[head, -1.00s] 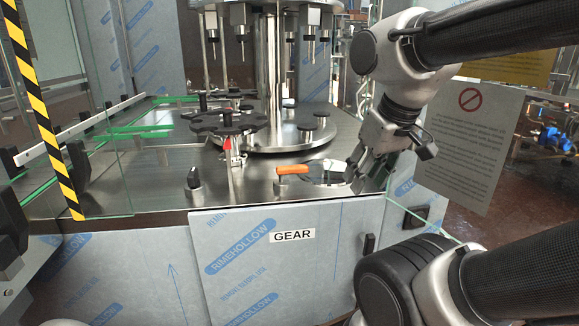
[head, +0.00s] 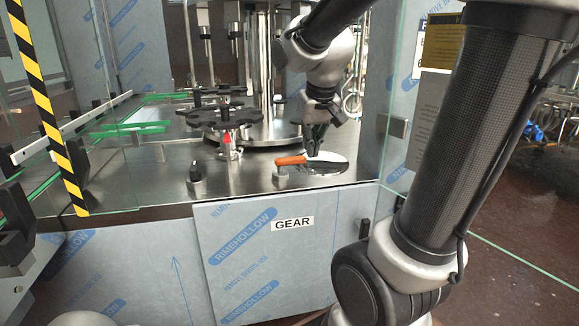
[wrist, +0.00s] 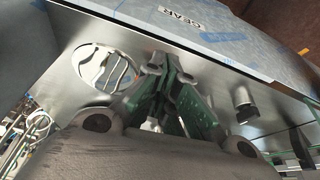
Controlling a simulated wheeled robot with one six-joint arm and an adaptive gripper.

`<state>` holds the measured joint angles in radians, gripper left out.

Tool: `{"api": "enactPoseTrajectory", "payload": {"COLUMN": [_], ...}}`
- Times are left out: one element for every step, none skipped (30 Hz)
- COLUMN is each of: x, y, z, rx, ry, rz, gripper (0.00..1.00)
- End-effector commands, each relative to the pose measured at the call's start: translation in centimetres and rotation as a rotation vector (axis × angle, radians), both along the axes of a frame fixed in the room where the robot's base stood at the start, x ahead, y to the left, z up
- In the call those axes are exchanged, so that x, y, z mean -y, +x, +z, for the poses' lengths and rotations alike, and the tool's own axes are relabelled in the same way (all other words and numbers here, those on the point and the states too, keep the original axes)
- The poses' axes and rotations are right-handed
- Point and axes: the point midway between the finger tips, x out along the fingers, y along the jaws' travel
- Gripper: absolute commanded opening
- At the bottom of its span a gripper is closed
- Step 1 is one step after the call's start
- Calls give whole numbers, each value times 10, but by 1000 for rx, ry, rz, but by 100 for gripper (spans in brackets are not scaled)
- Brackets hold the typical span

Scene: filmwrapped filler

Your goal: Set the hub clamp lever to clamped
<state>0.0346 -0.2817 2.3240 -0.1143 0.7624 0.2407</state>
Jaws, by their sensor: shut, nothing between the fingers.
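A lever with an orange grip (head: 290,160) lies low over the machine deck, on a short metal post at its left end. A dark bar runs right from the grip across a round plate (head: 330,168). A small red upright piece (head: 227,138) stands by the black star wheel; I cannot tell which is the hub clamp lever. My gripper (head: 313,152) is shut and empty, pointing down just behind the orange grip's right end; contact cannot be told.
A black-topped knob (head: 195,172) stands left on the deck. Black star wheels (head: 220,117) and the central column stand behind. A glass guard with a yellow-black striped edge (head: 45,110) is at left; a film-covered panel (head: 385,90) is at right.

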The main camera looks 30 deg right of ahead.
Motion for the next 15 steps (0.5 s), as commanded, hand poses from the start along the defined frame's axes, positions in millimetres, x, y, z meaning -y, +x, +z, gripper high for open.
{"api": "enactPoseTrajectory", "payload": {"x": [1,1,1,1,1,1,1,1,1,1,1,1,1,1,1], "y": [5,6,6,6,6,6,6,6,6,6,6,6,6,6,7], "z": [5,5,5,5,5,5,5,5,5,5,5,5,4,3,1], "rx": [25,31,37,37,37,37,38,38,37,37,37,37,37,36,35], "ry": [3,6,10,11,12,12,13,13,13,13,13,13,13,13,12], "rz": [-19,-27,-38,-42,-44,-45,-45,-45,-45,-45,-45,-44,-44,-44,-44], "gripper": [0,0,0,0,0,0,0,0,0,0,0,0,0,0,0]}}
